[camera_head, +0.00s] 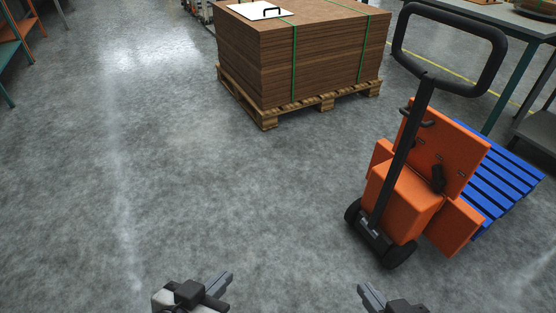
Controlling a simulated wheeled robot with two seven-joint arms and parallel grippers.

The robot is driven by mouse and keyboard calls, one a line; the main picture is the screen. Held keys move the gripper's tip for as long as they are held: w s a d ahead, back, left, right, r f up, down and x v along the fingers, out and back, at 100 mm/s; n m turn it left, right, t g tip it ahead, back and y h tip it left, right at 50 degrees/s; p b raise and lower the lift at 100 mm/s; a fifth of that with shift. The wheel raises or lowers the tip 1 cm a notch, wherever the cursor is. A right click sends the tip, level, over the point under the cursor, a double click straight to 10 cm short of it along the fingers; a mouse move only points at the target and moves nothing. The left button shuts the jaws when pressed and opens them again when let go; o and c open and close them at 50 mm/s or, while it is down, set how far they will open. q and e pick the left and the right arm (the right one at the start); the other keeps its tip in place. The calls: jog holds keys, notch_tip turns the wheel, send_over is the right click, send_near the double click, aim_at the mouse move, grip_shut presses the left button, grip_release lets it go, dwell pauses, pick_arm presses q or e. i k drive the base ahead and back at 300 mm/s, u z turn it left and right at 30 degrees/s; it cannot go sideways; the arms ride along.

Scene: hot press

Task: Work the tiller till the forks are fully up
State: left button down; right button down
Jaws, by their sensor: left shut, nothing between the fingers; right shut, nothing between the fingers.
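An orange pallet truck (407,203) with black wheels stands on the floor at the right. Its black tiller (405,150) rises from the wheels, tilts a little to the right and ends in a black loop handle (450,25). The forks are hidden behind the orange body and under a blue slatted pallet (505,175); their height cannot be told. My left gripper (226,284) is shut and empty at the bottom edge, well away from the truck. My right gripper (366,292) is shut and empty at the bottom edge, below the truck's wheels in the picture and touching nothing.
A strapped stack of brown boards (265,65) stands on a wooden pallet (265,119) at the top middle. A table (520,20) with dark green legs stands at the upper right, shelving (10,50) at the upper left. The grey floor at left and centre is clear.

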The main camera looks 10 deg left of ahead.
aim_at(499, 41)
jog(key=k, duration=0.15)
jog(key=z, duration=0.05)
jog(key=i, duration=1)
